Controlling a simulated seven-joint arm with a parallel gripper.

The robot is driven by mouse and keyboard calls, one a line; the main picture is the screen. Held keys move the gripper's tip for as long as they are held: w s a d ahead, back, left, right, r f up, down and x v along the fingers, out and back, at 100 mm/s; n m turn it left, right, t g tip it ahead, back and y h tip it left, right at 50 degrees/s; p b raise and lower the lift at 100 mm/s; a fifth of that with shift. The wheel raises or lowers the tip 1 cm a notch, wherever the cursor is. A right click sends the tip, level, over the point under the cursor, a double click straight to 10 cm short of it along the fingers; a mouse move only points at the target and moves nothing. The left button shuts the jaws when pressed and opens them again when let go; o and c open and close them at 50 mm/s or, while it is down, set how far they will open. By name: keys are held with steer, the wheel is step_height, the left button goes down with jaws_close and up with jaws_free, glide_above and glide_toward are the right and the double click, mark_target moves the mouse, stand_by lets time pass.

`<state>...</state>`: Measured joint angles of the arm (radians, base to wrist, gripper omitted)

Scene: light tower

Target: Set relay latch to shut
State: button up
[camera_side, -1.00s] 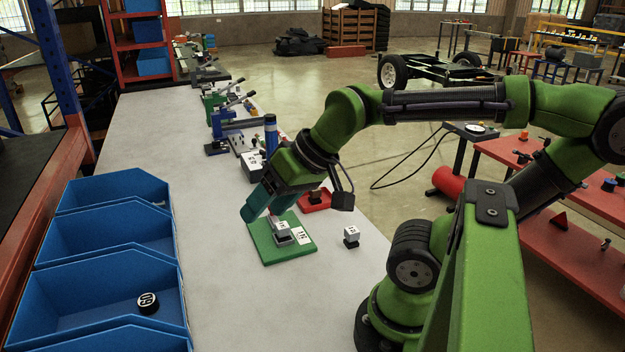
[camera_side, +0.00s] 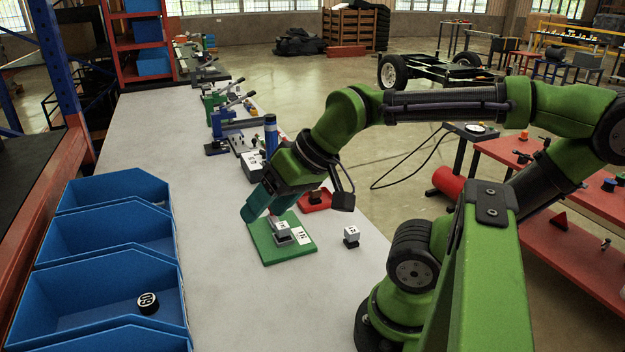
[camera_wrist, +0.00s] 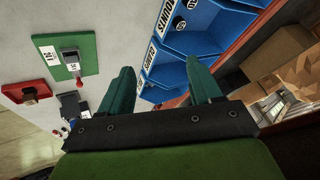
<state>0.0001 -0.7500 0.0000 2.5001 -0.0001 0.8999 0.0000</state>
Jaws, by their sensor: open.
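My gripper (camera_wrist: 160,92) is open and empty in the wrist view, its two teal fingers spread apart. In the side view my gripper (camera_side: 255,208) hangs tilted over the bench, above and left of a green base plate (camera_side: 268,249). A small grey-and-white device (camera_side: 282,232) stands on the plate beside a printed label. In the wrist view the green plate (camera_wrist: 87,47) and the device (camera_wrist: 71,60) show at the upper left, apart from the fingers. A red-based device (camera_side: 317,201) stands behind it. I cannot tell which of these is the relay latch, or its setting.
Blue bins (camera_side: 110,285) line the left bench edge; one holds a black round piece marked with a number (camera_side: 148,302). A small white-topped block (camera_side: 351,235) stands right of the plate. A blue cylinder (camera_side: 271,133) and clamps stand farther back. The bench middle (camera_side: 170,150) is clear.

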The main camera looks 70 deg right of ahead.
stand_by(0.3)
steer(key=shift+d+f, duration=0.2)
steer(key=shift+f, duration=0.05)
steer(key=c, duration=0.3)
steer(key=w+d+f+m+g+h, duration=0.1)
steer(key=w+d+m+g, duration=0.1)
steer(key=w+d, duration=0.5)
steer(key=w+d+f+m+g, duration=0.1)
steer(key=w+d+g, duration=0.2)
steer(key=d, duration=0.7)
steer(key=w+d+m+g+h, duration=0.1)
steer(key=w+d+m+g, duration=0.1)
steer(key=w+d, duration=0.5)
steer(key=f, duration=0.5)
steer(key=s+d+f, duration=0.1)
steer(key=f, duration=0.5)
steer(key=s+d+f, duration=0.1)
steer(key=f, duration=0.4)
steer(key=shift+d+f, duration=0.1)
steer(key=shift+f, duration=0.2)
jaws_close()
